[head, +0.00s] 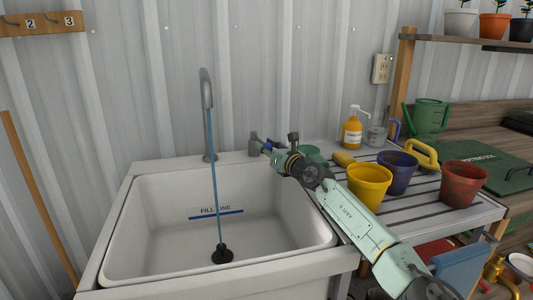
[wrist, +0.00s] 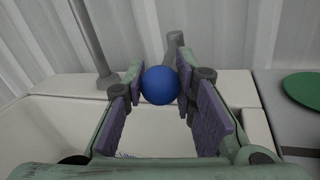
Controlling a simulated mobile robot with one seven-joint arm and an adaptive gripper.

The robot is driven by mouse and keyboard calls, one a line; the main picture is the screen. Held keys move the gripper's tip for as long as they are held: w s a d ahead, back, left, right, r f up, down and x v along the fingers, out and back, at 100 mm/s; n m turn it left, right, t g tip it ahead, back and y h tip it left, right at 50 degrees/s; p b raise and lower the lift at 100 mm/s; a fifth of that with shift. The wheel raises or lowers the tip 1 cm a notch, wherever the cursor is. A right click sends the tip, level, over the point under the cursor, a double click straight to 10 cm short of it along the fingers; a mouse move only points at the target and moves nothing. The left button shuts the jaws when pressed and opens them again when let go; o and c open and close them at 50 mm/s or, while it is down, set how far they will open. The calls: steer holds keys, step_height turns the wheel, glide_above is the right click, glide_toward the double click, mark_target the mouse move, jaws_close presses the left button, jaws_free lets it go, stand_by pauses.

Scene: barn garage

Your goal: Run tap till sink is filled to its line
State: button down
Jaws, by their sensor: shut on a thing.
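The white sink (head: 120,235) is in the head view, with a blue line marked FILL LINE (head: 216,213) on its inner back wall. The grey tap spout (head: 207,95) arches over it, and a thin blue water stream (head: 213,170) runs down to the black plug (head: 222,255) at the bottom. I cannot make out a raised water level; the line is uncovered. My gripper (head: 272,150) is at the sink's back right rim. In the wrist view the round blue knob (wrist: 160,86) of the tap handle (wrist: 174,46) sits between my purple finger pads, and my gripper is shut on it.
Right of the sink, a slatted bench holds a yellow pot (head: 368,185), a blue pot (head: 398,172), a red pot (head: 463,184) and an orange soap bottle (head: 352,131). A green disc (wrist: 301,86) lies on the counter. A corrugated wall stands close behind.

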steer(key=shift+a, duration=0.15)
steer(key=c, duration=1.3)
jaws_free()
steer(key=shift+s, duration=0.1)
steer(key=shift+s+d, duration=0.4)
steer(key=shift+d, duration=0.1)
steer(key=v, duration=1.1)
steer(key=shift+a, duration=0.1)
steer(key=shift+c, duration=0.2)
